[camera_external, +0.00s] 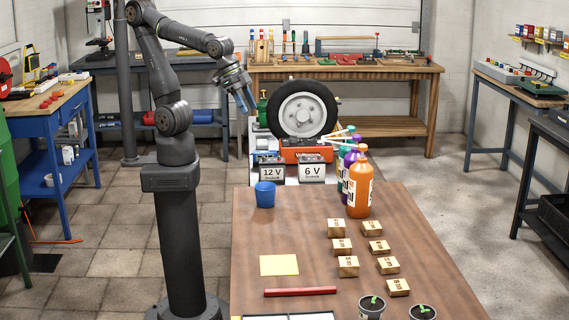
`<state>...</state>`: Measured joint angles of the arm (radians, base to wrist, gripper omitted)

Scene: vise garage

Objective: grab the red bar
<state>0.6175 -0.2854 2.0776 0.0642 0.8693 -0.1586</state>
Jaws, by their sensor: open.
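The red bar (300,292) is a thin, straight bar lying flat near the front of the brown table (250,223). It lies roughly left to right, just in front of a yellow square sheet. My gripper (246,106) is up high near the back, beyond the table's far edge and left of the wheel. Its fingers point down and to the right. It is open, holds nothing, and is well apart from the bar.
A yellow sheet (279,265) lies behind the bar. Several wooden blocks (348,266) stand to the right. A blue cup (265,195) and an orange bottle (359,188) stand further back. Plant pots (371,307) are at the front right. The table's middle left is clear.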

